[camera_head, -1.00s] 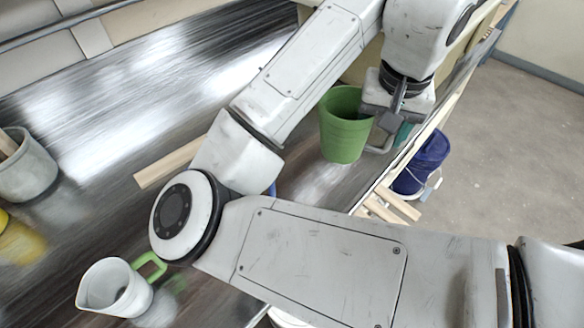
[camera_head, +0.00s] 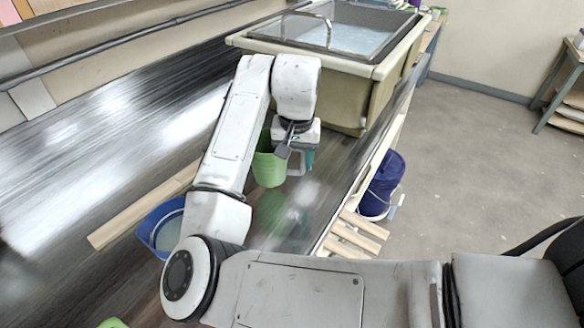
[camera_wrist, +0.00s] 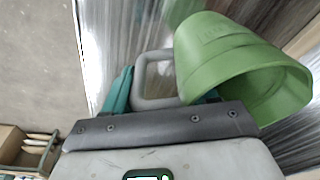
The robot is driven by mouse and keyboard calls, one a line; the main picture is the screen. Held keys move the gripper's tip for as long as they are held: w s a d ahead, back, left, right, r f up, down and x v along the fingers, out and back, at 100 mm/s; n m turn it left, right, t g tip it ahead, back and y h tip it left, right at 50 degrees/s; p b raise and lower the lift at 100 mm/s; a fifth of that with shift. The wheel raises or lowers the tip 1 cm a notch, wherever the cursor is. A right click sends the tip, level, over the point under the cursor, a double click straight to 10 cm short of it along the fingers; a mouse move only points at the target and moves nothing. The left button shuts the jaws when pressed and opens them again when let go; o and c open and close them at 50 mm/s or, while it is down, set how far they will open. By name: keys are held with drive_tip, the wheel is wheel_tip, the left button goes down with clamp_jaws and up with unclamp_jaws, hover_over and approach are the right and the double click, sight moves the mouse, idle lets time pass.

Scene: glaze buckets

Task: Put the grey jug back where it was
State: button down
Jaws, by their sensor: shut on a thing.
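My gripper (camera_head: 298,160) is shut on the grey handle of a green jug (camera_head: 268,168). In the wrist view the green jug (camera_wrist: 235,65) lies right of the grey handle (camera_wrist: 152,78), with teal fingers on either side of the handle. The jug is over the shiny dark worktop (camera_head: 130,110); I cannot tell whether it touches it. The grey jug with a green handle is almost out of view; only a bit of its green handle (camera_head: 113,323) shows at the bottom edge of the head view.
A big framed sink (camera_head: 355,75) stands beyond my gripper. A dark blue bucket (camera_head: 382,185) stands beyond the worktop's right edge, near wooden slats (camera_head: 355,235). Open floor lies at right.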

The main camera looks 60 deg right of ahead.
drive_tip(key=shift+w+d+f, duration=0.1)
drive_tip(key=shift+w+f, duration=0.15)
drive_tip(key=shift+f, duration=0.85)
drive_tip(key=shift+w+d+f, duration=0.1)
drive_tip(key=shift+w+f, duration=0.1)
drive_tip(key=shift+f, duration=0.85)
drive_tip(key=shift+f, duration=0.1)
drive_tip(key=shift+c, duration=1.6)
unclamp_jaws()
drive_tip(key=r, duration=0.4)
drive_tip(key=a+r, duration=0.1)
drive_tip(key=r, duration=0.3)
drive_tip(key=s+r, duration=0.1)
drive_tip(key=r, duration=0.3)
drive_tip(key=shift+a+r, duration=0.1)
drive_tip(key=shift+a, duration=0.05)
